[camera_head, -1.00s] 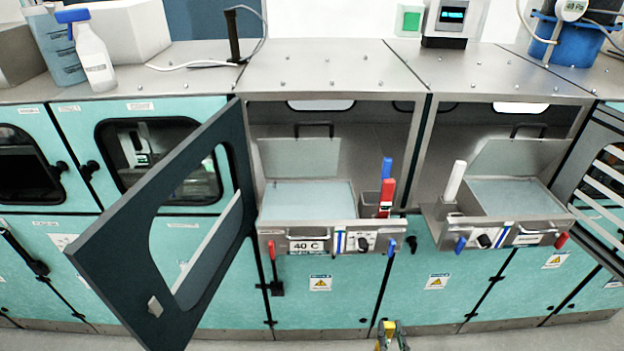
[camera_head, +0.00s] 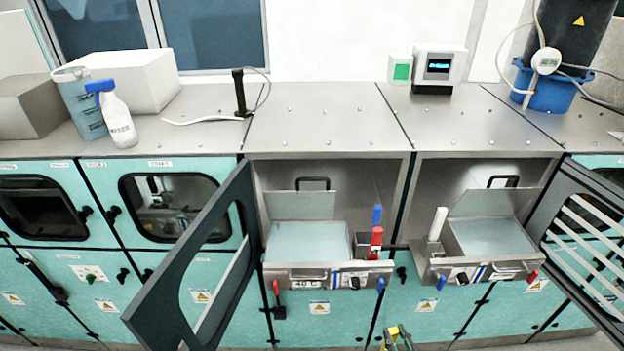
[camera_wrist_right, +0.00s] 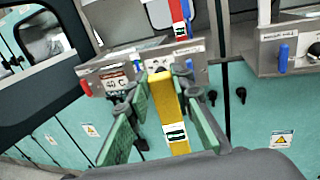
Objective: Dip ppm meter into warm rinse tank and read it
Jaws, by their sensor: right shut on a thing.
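My right gripper (camera_head: 397,336) is at the bottom edge of the head view, in front of and below the tanks. In the wrist view its green-padded fingers (camera_wrist_right: 157,104) are shut on a yellow pen-like meter (camera_wrist_right: 171,112) with a small display, likely the ppm meter. The meter is held in the air, apart from the tanks. The left tank (camera_head: 307,243), with its lid tilted up at the back, holds pale liquid. Its front carries a "40 C" label (camera_wrist_right: 115,80) in the wrist view, which fits the warm rinse tank. My left gripper is not in view.
A red pen (camera_head: 376,243) and a blue pen (camera_head: 377,214) stand in a holder at the left tank's right side. A second open tank (camera_head: 492,238) with a white pen (camera_head: 438,223) is on the right. An open dark door (camera_head: 190,270) juts out at left.

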